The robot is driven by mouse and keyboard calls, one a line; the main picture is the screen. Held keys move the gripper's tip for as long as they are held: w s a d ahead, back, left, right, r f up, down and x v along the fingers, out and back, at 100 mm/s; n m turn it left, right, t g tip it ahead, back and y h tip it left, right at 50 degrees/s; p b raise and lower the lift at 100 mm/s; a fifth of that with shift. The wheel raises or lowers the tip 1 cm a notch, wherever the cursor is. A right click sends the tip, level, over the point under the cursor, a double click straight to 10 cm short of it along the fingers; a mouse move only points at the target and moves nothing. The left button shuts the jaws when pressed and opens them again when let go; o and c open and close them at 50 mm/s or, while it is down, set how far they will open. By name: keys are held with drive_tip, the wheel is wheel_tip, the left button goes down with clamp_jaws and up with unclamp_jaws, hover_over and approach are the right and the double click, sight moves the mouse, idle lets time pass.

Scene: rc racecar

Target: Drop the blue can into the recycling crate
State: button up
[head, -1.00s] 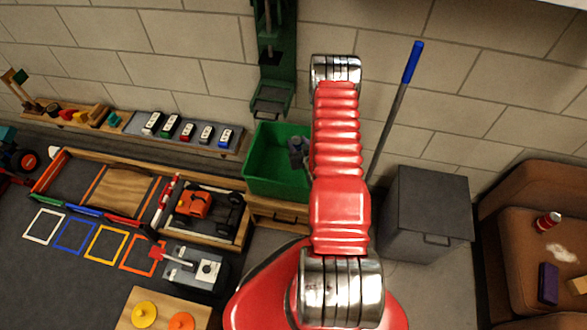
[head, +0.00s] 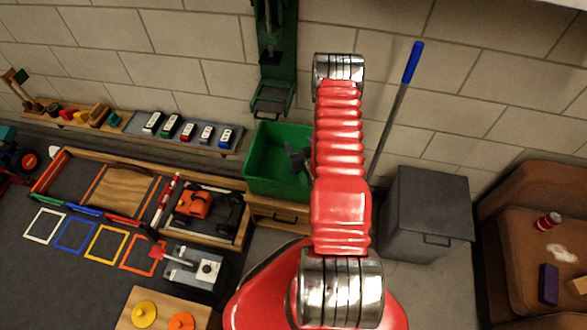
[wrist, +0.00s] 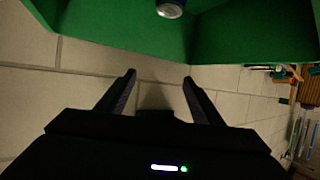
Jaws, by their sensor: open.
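The green crate (head: 262,165) stands against the wall, partly behind my arm in the head view. Its green walls also fill the top of the wrist view (wrist: 110,30). The blue can (wrist: 171,8) shows at the top edge of the wrist view, cut off by the frame, with its silver end and a bit of blue against the crate's green. It is apart from my fingers; I cannot tell whether it rests. I do not see it in the head view. My gripper (wrist: 158,78) is open and empty; it shows dark over the crate (head: 297,158).
A grey bin (head: 425,215) stands right of the crate, and a blue-handled pole (head: 395,110) leans on the wall. A green drill-press-like stand (head: 275,60) rises behind the crate. A tray with an orange car (head: 195,203) lies to the left.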

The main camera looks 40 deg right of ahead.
drive_tip(key=v, duration=1.2)
drive_tip(key=shift+s+a, duration=0.2)
drive_tip(key=shift+w+r, duration=0.1)
drive_tip(key=shift+r, duration=0.05)
drive_tip(key=w+a+r+n+g+y, duration=0.1)
drive_tip(key=w+a+r+n+g, duration=0.1)
drive_tip(key=w+r, duration=0.85)
drive_tip(key=a+r+n+g+y, duration=0.1)
drive_tip(key=a+r, duration=0.3)
drive_tip(key=r, duration=0.4)
drive_tip(key=a+r+g, duration=0.1)
drive_tip(key=a+r, duration=0.3)
drive_tip(key=r, duration=0.4)
drive_tip(key=s+a+r+g+y, duration=0.1)
drive_tip(key=s+a+r, duration=0.7)
drive_tip(key=a+r, duration=0.3)
drive_tip(key=s+a+r+g+y, duration=0.1)
drive_tip(key=s+a+r, duration=0.2)
drive_tip(key=s+a, duration=0.2)
drive_tip(key=s+a+r+n+y, duration=0.1)
drive_tip(key=s+a+r, duration=0.1)
drive_tip(key=s+a, duration=0.3)
drive_tip(key=s, duration=0.4)
drive_tip(key=shift+a+r+n+g, duration=0.2)
drive_tip(key=shift+r+n+g, duration=0.1)
drive_tip(key=shift+r+g, duration=0.1)
drive_tip(key=shift+c, duration=0.4)
